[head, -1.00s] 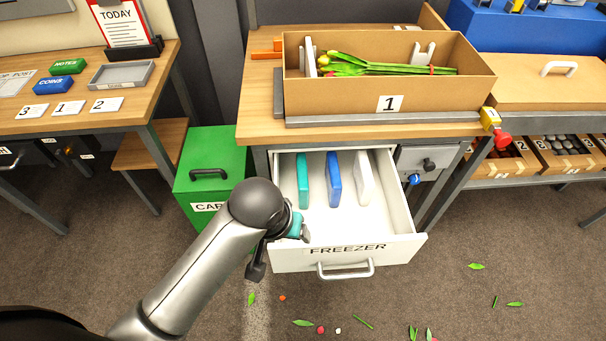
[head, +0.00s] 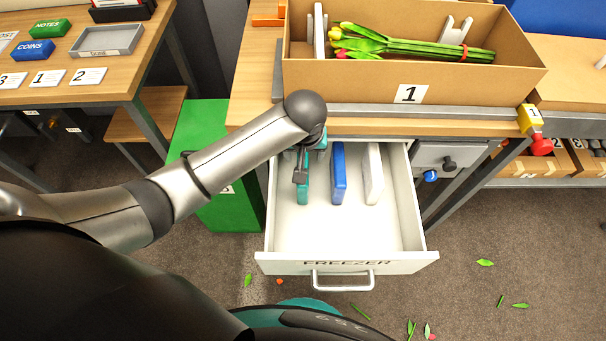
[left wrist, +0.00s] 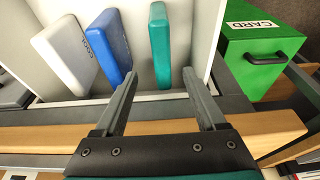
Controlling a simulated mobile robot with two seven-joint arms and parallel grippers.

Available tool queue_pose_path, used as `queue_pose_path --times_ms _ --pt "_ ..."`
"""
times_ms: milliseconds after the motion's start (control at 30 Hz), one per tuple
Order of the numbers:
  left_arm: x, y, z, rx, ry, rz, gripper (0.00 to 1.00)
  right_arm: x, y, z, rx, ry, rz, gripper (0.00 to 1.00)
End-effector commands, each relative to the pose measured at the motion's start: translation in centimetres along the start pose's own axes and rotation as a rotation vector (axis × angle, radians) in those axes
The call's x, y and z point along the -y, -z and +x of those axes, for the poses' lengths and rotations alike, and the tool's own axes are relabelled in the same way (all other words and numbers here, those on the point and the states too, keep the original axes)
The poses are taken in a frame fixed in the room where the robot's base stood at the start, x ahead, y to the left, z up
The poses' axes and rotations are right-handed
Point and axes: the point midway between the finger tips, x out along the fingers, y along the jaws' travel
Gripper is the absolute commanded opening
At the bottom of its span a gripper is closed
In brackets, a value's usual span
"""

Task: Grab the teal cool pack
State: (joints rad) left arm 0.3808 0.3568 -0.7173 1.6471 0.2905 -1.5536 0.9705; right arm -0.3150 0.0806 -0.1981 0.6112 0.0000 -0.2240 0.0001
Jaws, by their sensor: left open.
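The teal cool pack (head: 305,192) stands on edge at the left of the open white freezer drawer (head: 405,215). My left gripper (head: 301,168) is over the rear left of the drawer and partly hides the pack. In the left wrist view the fingers of my left gripper (left wrist: 158,73) are open and empty. The near end of the teal pack (left wrist: 170,45) appears between the fingertips, closer to the right one. I cannot tell whether they touch it. My right gripper is not in view.
A blue pack (head: 339,172) and a white pack (head: 373,174) stand right of the teal one. The drawer's front is empty. A green CARD box (head: 230,205) is left of the drawer. A cardboard box (head: 460,95) with tulips sits on the bench above.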

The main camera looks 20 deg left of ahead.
Motion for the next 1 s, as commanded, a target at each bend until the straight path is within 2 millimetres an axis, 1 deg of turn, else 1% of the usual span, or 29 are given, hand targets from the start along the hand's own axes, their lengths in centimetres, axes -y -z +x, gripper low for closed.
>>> queue_pose_path --times_ms 33,100,300,367,500,600,700,933,967,1000 --pt "0.0 0.0 1.1 0.000 0.001 0.000 0.72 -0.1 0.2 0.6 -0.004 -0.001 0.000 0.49" --pt "0.0 0.0 1.9 0.000 0.000 0.000 0.72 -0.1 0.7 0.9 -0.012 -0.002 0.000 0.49" --pt "0.0 0.0 3.0 0.000 -0.001 0.001 0.72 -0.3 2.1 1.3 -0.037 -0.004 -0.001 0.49" --pt "0.1 0.1 3.6 0.000 0.000 0.001 0.72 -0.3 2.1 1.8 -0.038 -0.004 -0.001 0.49" --pt "0.4 0.3 5.8 -0.001 0.001 0.000 0.72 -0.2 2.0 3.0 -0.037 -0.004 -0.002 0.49" --pt "0.4 0.2 7.0 0.000 -0.001 0.001 0.72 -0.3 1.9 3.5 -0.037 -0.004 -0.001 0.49" --pt "0.4 0.3 7.6 -0.001 -0.001 0.000 0.72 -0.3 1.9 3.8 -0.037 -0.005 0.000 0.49" --pt "0.3 0.3 7.6 -0.001 -0.002 0.001 0.72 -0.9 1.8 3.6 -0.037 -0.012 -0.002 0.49" --pt "0.3 0.3 7.6 -0.001 -0.002 0.001 0.71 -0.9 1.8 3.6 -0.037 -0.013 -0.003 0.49" --pt "0.3 0.3 7.6 -0.001 -0.002 0.001 0.67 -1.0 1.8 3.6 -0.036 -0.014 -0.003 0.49"
